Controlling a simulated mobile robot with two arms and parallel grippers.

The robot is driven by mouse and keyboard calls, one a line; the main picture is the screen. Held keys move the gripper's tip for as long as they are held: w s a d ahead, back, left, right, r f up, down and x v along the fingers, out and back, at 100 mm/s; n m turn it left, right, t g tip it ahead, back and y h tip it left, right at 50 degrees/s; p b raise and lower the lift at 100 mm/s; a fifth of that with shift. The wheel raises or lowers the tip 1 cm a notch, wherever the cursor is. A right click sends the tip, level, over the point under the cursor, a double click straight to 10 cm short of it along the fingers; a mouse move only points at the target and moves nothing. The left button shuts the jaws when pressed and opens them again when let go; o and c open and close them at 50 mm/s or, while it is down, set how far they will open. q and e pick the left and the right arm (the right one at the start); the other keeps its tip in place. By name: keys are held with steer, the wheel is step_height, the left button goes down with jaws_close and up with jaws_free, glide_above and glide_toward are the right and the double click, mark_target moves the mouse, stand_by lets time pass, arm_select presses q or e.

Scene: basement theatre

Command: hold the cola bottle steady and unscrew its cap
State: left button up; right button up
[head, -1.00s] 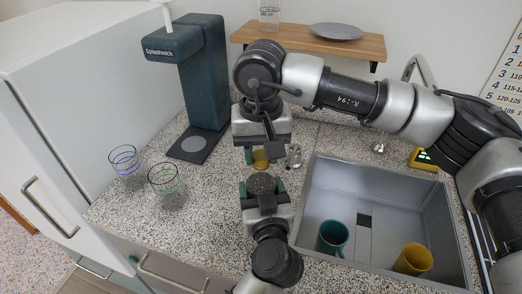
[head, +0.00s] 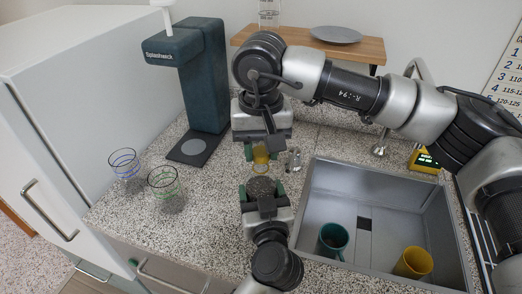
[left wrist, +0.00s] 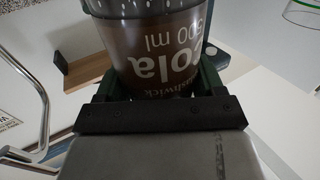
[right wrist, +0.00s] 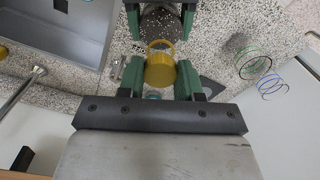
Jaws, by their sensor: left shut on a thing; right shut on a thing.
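The cola bottle (head: 261,187) shows as a dark round shape in the head view. In the left wrist view its brown side and white label (left wrist: 155,65) fill the top, lettering upside down. My left gripper (head: 262,194) is shut around it, its green fingers on both sides. The yellow cap (head: 261,155) is between the green fingers of my right gripper (head: 263,150), which is shut on it. In the right wrist view the cap (right wrist: 160,68) shows a yellow rim. A strip of counter shows between cap and bottle, so they look apart.
A sink (head: 381,190) at right holds a teal cup (head: 333,239) and a yellow cup (head: 413,262). Two wire-like rimmed glasses (head: 125,164) (head: 163,181) stand at left, near the dark dispenser (head: 203,80). A small clear shaker (head: 294,160) stands close to the cap.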

mark_target(261, 151)
steer(key=shift+r, duration=0.35)
steer(key=shift+r, duration=1.95)
arm_select(q)
steer(key=o, duration=1.8)
steer(key=shift+s, duration=0.1)
